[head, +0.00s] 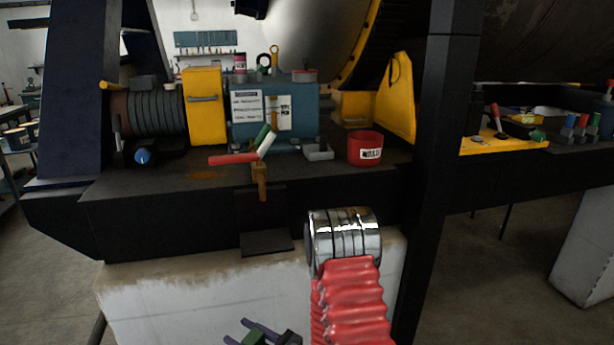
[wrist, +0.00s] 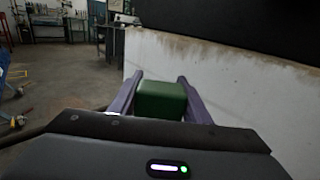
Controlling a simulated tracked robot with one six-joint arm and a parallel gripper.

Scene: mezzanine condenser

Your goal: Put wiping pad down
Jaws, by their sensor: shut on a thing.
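My gripper (wrist: 160,80) has two purple fingers and is shut on a green block, which I take to be the wiping pad (wrist: 161,102). The pad sits between the fingers in the wrist view. In the head view, my gripper (head: 237,331) is at the bottom edge, low in front of the pale concrete block. Only a little of the green pad (head: 254,339) shows there. The pad is held in the air, below the level of the dark bench (head: 150,195).
The bench holds a red tub (head: 365,150), a small grey tray (head: 318,151), a red-handled tool (head: 235,158), a blue box (head: 300,105) and a yellow box (head: 204,105). A dark post (head: 435,180) stands right. The stained concrete wall (wrist: 230,75) is close beside my gripper.

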